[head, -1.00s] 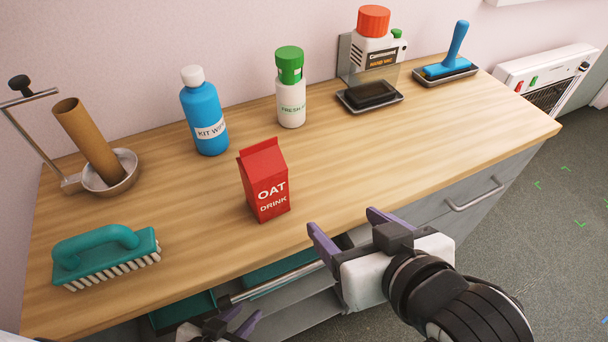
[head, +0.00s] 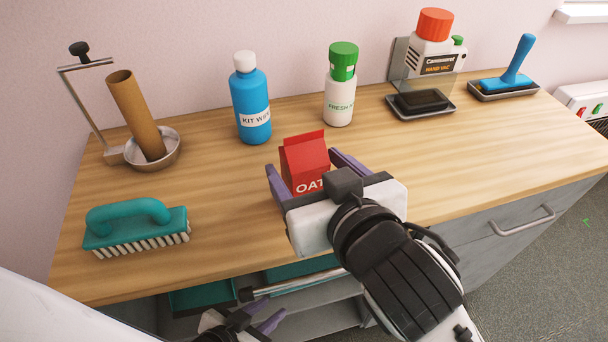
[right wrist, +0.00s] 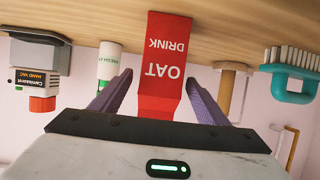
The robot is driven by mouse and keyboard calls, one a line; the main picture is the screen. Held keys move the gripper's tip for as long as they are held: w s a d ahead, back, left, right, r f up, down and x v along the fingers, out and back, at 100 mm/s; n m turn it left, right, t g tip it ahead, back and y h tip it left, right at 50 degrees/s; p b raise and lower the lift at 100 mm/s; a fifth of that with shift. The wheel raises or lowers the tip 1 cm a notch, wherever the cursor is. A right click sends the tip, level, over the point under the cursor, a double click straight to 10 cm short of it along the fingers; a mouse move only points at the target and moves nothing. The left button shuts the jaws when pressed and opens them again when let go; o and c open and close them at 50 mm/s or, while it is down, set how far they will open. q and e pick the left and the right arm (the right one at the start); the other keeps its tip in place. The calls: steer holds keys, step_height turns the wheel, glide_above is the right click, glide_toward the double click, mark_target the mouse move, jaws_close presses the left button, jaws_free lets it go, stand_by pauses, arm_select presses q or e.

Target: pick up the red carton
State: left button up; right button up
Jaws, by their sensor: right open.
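The red carton (head: 305,160), lettered "OAT", stands upright on the wooden counter, its lower part hidden in the head view by my right gripper. My right gripper (head: 306,172) is open, with one purple finger on each side of the carton. The right wrist view, which is upside down, shows the carton (right wrist: 164,65) between the spread fingertips (right wrist: 163,90), with a gap to each finger. My left gripper (head: 262,312) is low in front of the counter, its fingers apart and nothing seen between them.
Behind the carton stand a blue bottle (head: 251,100) and a green-capped white bottle (head: 340,90). A teal brush (head: 135,226) lies to the left, near a metal bowl (head: 172,150) with a brown tube.

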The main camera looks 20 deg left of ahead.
steer(key=shift+x, duration=0.95)
steer(key=shift+c, duration=0.2)
steer(key=c, duration=1.1)
steer(key=shift+r, duration=0.1)
